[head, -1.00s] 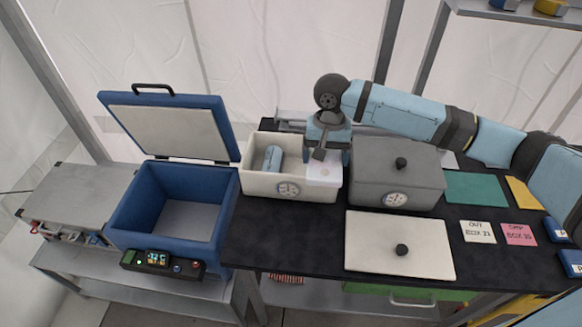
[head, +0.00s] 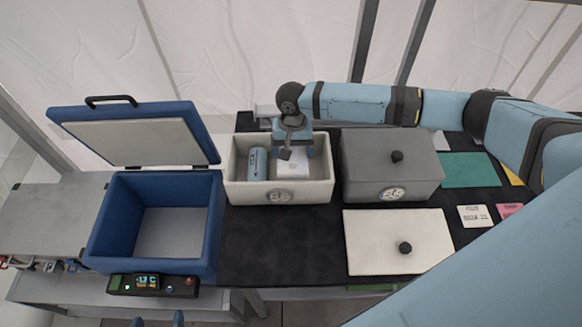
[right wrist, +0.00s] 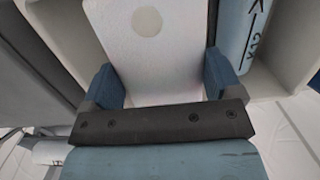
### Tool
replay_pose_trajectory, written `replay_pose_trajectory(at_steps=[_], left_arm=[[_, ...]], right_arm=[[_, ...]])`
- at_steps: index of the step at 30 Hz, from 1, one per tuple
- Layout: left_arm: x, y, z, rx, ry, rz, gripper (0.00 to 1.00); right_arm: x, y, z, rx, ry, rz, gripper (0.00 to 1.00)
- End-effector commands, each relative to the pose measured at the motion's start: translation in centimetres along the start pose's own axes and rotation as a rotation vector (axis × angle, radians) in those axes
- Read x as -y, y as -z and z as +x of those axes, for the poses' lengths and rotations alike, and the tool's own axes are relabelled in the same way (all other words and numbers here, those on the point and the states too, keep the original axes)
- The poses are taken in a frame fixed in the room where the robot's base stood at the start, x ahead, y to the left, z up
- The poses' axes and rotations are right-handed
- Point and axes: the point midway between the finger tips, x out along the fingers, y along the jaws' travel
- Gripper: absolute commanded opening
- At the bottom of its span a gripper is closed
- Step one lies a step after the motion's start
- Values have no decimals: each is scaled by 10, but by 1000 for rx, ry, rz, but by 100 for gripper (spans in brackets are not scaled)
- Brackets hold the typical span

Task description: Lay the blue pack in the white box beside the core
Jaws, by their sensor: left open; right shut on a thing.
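My right gripper (head: 293,150) is shut on a flat pack (head: 294,166), which looks whitish with a pale round spot. It holds the pack within the walls of the white box (head: 315,192), right of the light-blue core (head: 258,163). Whether the pack touches the box floor I cannot tell. In the right wrist view the pack (right wrist: 148,45) sits between my blue fingers (right wrist: 163,78), and the core (right wrist: 240,30) lies close beside it. My left gripper (head: 158,321) is open and empty at the bottom edge, only its fingertips showing.
A closed grey box (head: 390,170) stands right of the white box. A white lid (head: 375,245) lies on the black table (head: 265,245). The blue cooler (head: 110,225) stands open and empty at left. A green mat (head: 468,170) and cards lie at right.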

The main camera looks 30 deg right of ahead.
Motion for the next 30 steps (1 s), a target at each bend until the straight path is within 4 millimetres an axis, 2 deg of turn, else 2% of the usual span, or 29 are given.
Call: replay_pose_trajectory(at_steps=[3, 6, 14, 19, 30], left_arm=[[0, 4, -3, 1, 2, -2, 88], [1, 6, -3, 0, 5, -6, 88], [1, 12, 2, -9, 10, -21, 88], [2, 15, 2, -9, 13, -31, 88], [3, 5, 2, 8, 16, -34, 88]], right_arm=[[0, 3, 26, 1, -1, 2, 53], [0, 5, 43, 1, 0, 1, 53], [0, 8, 64, 0, 0, 1, 53], [0, 11, 87, 0, -1, 0, 53], [0, 12, 94, -1, 1, 0, 53]])
